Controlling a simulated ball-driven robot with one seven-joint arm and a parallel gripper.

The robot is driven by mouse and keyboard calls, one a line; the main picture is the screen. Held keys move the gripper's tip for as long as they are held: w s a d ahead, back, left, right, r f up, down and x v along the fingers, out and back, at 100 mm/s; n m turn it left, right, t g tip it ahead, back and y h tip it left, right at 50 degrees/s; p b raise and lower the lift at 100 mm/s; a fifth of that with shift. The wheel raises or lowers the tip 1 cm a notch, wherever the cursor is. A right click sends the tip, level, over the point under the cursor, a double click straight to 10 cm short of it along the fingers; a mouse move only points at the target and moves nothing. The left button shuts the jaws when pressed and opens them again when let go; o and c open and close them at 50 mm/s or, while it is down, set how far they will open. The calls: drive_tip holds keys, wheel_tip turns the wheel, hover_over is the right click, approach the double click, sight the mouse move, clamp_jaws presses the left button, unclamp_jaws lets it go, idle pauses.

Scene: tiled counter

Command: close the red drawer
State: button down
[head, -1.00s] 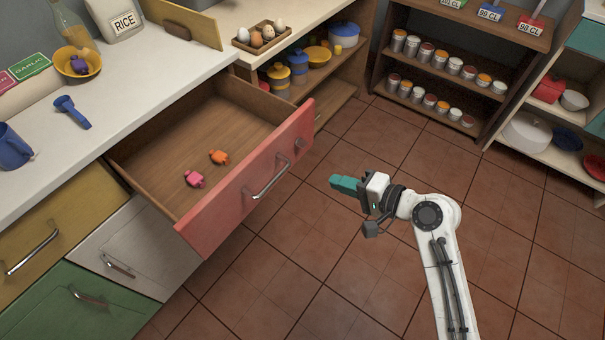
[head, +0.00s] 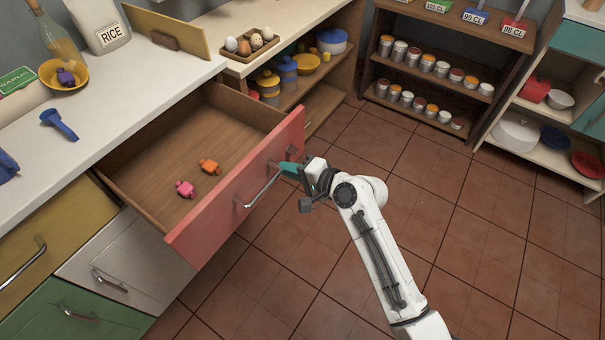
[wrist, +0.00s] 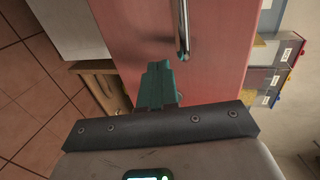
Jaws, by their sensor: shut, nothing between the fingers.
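The red drawer (head: 240,190) stands pulled out from the counter, with its wooden inside showing. A pink piece (head: 185,188) and an orange piece (head: 209,166) lie on its floor. Its metal handle (head: 262,189) runs along the red front. My gripper (head: 286,168) is shut and empty, its teal fingers close to the drawer front near the right end of the handle. In the wrist view the shut fingers (wrist: 158,84) point at the red front (wrist: 222,62), beside the handle (wrist: 182,28). I cannot tell whether they touch the front.
Yellow (head: 45,245), white (head: 125,262) and green (head: 70,312) drawers are shut at the left. A shelf with several cans (head: 430,65) stands at the back. The tiled floor (head: 460,240) to the right is clear.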

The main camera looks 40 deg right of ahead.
drive_tip(key=shift+w+a, duration=0.1)
drive_tip(key=shift+w, duration=0.25)
drive_tip(key=shift+w, duration=0.15)
